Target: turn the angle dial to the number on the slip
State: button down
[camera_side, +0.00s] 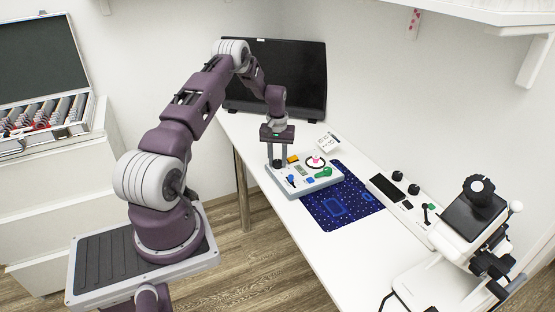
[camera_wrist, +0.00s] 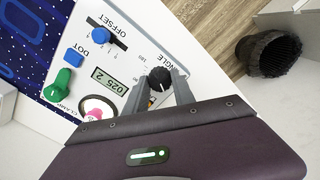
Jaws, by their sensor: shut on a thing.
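The angle dial (camera_wrist: 159,79) is a small black knob with a white mark, on the white control panel (camera_wrist: 75,67). The word ANGLE and a scale number 180 are printed beside it. My gripper (camera_wrist: 162,84) has its two grey fingers closed on the dial, one on each side. In the side view my gripper (camera_side: 278,163) points down at the left end of the panel (camera_side: 313,186) and largely hides the dial. A digit display (camera_wrist: 109,81) shows upside down in the wrist view. A white slip (camera_side: 329,142) stands behind the panel; its writing is too small to read.
The panel also carries a blue OFFSET slider (camera_wrist: 101,34), a blue DOT button (camera_wrist: 73,56), a green CLAMP lever (camera_wrist: 58,84) and a pink part (camera_wrist: 94,113). A blue patterned mat (camera_side: 345,205) lies right of the panel. A dark screen (camera_side: 275,78) stands behind.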

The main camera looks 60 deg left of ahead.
aim_at(277, 161)
jog(key=m, duration=0.6)
jog(key=shift+m, duration=0.3)
dwell(0.5)
jog(key=c, duration=1.1)
grip_release()
jog(key=shift+o, duration=0.2)
jog(key=shift+r, duration=0.1)
notch_tip(277, 161, up, 7)
